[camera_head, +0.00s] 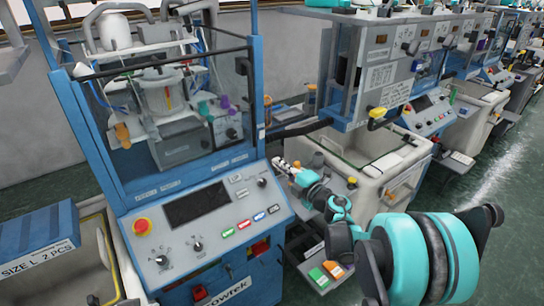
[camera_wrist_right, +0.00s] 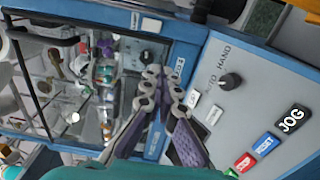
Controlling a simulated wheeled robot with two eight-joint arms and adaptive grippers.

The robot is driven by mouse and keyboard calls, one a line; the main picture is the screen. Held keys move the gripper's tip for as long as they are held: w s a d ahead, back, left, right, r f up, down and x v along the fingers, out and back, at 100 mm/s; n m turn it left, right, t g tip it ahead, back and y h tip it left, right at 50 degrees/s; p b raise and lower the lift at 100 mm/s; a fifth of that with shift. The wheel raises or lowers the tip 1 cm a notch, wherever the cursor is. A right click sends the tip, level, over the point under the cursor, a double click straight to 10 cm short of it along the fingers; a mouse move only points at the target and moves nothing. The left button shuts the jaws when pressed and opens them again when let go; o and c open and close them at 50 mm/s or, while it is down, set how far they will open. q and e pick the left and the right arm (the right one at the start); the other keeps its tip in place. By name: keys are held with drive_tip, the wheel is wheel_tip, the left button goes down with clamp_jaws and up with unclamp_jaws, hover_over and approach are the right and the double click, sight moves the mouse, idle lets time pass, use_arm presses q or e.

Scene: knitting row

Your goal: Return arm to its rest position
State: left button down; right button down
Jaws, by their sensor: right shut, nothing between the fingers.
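My right arm (camera_head: 405,258), teal and black, reaches in from the lower right. My right gripper (camera_head: 282,166) is beside the right edge of the sloped control panel (camera_head: 212,212) of the blue machine. In the right wrist view its two purple-padded fingers (camera_wrist_right: 160,84) converge and their tips are shut with nothing between them. They overlap the panel's blue edge in that view; contact cannot be told. A dark selector knob (camera_wrist_right: 230,81) marked AUTO and HAND shows to their right. My left gripper is in neither view.
The panel carries a red emergency button (camera_head: 141,226), a dark screen (camera_head: 197,204) and coloured push buttons. A grey-white bin (camera_head: 380,165) stands behind my right arm. A blue box (camera_head: 38,238) is at the left. Open green floor (camera_head: 480,185) lies at the right.

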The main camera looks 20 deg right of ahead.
drive_tip(key=s+d+r+m+h, duration=0.6)
drive_tip(key=s+r+m+h, duration=0.35)
drive_tip(key=m, duration=0.45)
drive_tip(key=s+a+f+m+g+y, duration=0.1)
drive_tip(key=s+a+f+m+g, duration=0.3)
drive_tip(key=s+f, duration=0.5)
drive_tip(key=s+a+f+m+g+y, duration=0.1)
drive_tip(key=s+a+f+m+g, duration=0.3)
drive_tip(key=s+f, duration=0.6)
drive_tip(key=s+a+g, duration=0.1)
drive_tip(key=s+a, duration=0.1)
drive_tip(key=s, duration=0.2)
drive_tip(key=shift+g+y, duration=0.3)
drive_tip(key=shift+y, duration=0.05)
